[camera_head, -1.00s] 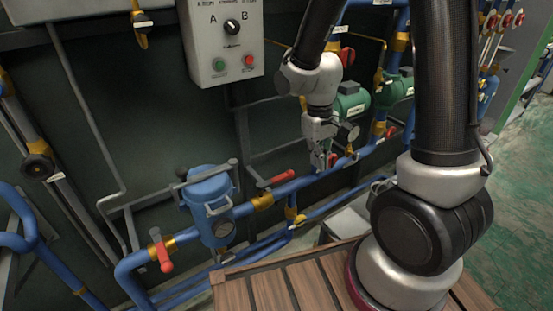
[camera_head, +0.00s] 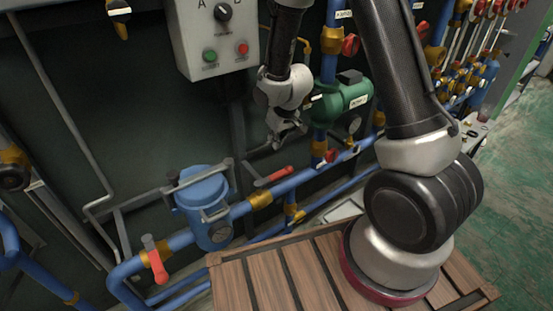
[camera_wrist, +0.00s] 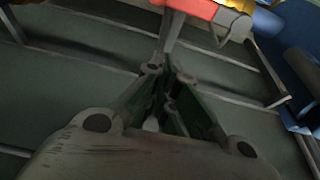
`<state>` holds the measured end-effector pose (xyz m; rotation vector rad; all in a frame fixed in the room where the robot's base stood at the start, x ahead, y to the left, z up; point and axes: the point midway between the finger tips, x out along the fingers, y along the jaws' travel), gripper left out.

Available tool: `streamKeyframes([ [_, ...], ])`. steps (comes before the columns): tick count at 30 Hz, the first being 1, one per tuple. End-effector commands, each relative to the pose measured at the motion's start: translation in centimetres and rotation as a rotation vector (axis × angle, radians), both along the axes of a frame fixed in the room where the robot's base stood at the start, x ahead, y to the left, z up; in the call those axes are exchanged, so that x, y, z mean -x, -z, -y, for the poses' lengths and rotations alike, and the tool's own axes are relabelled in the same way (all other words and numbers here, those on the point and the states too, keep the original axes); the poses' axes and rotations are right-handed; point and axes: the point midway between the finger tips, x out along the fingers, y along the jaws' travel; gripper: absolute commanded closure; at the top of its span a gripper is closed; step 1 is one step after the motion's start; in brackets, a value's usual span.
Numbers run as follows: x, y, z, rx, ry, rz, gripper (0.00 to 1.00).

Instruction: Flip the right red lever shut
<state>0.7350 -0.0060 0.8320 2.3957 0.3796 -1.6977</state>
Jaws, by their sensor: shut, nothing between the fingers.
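The right red lever (camera_head: 274,177) sits just right of the blue filter housing (camera_head: 207,205), above a brass valve (camera_head: 260,200) on the blue pipe. Its red handle lies roughly along the pipe, slanting up to the right. My gripper (camera_head: 283,143) is shut and empty, above the handle in the picture and apart from it. In the wrist view, the shut fingers (camera_wrist: 167,75) point toward a red handle (camera_wrist: 195,8) with a grey stem at the top edge. The left red lever (camera_head: 156,264) hangs down across its pipe.
A grey control box (camera_head: 213,45) is above left of my gripper. A green pump (camera_head: 343,98) and a pressure gauge (camera_head: 354,125) are close on its right. A slatted wooden platform (camera_head: 270,285) is in front. Grey bars run along the dark wall behind the lever.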

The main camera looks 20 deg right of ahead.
Motion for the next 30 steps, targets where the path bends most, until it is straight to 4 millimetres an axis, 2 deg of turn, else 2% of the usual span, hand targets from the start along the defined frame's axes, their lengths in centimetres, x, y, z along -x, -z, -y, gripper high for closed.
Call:
streamKeyframes([
  [5,-0.5,1.7,-0.2,0.001,0.001,-0.003,1.00],
  [17,-3.1,9.6,-1.0,0.001,-0.001,-0.003,1.00],
  [21,-0.9,9.4,-0.3,0.001,0.000,-0.003,1.00],
  [24,0.1,9.4,0.0,0.001,0.000,-0.003,1.00],
  [30,0.7,9.3,0.3,0.000,0.000,-0.001,1.00],
])
